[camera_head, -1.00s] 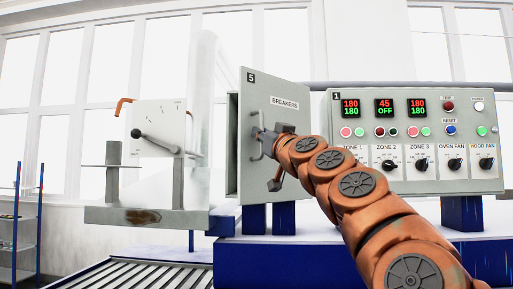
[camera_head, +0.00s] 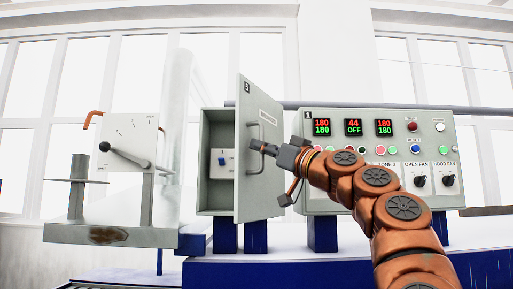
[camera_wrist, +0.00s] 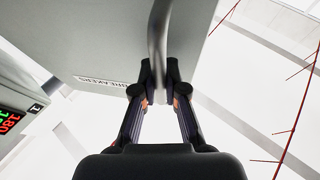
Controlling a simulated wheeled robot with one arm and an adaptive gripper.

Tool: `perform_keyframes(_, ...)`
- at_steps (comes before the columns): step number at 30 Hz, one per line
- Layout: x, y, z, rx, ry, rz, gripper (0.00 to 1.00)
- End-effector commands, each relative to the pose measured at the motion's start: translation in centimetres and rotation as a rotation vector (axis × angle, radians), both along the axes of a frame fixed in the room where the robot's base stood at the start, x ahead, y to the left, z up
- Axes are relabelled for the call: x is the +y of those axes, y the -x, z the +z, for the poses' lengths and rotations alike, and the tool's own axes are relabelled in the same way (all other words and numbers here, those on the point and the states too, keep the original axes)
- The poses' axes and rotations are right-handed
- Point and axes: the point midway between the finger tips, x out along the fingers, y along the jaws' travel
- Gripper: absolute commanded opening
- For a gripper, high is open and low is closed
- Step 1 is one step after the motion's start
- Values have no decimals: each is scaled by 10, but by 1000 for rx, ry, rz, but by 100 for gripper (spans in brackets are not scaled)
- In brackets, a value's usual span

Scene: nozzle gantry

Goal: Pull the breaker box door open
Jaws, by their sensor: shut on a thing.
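The breaker box (camera_head: 218,117) is a grey cabinet left of the control panel in the head view. Its door (camera_head: 243,190) stands wide open, swung out to the right, and shows a breaker switch (camera_head: 224,160) with a blue part inside. The door's bar handle (camera_head: 257,132) is on its outer face. My gripper (camera_head: 262,147) reaches it from the right. In the wrist view the fingers of my gripper (camera_wrist: 159,82) are closed around the handle (camera_wrist: 158,35), with the door (camera_wrist: 95,35) and its upside-down BREAKERS label behind.
The control panel (camera_head: 385,118) with displays, buttons and knobs stands right behind my arm. A lever fixture (camera_head: 130,140) with an orange pipe stands to the left. A blue base (camera_head: 330,272) runs below the boxes.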

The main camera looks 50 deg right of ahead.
Motion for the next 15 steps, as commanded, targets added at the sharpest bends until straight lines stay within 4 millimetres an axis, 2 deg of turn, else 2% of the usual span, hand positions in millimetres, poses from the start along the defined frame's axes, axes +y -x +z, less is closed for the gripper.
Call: perform_keyframes(15,-9,21,4,-9,-1,83,0)
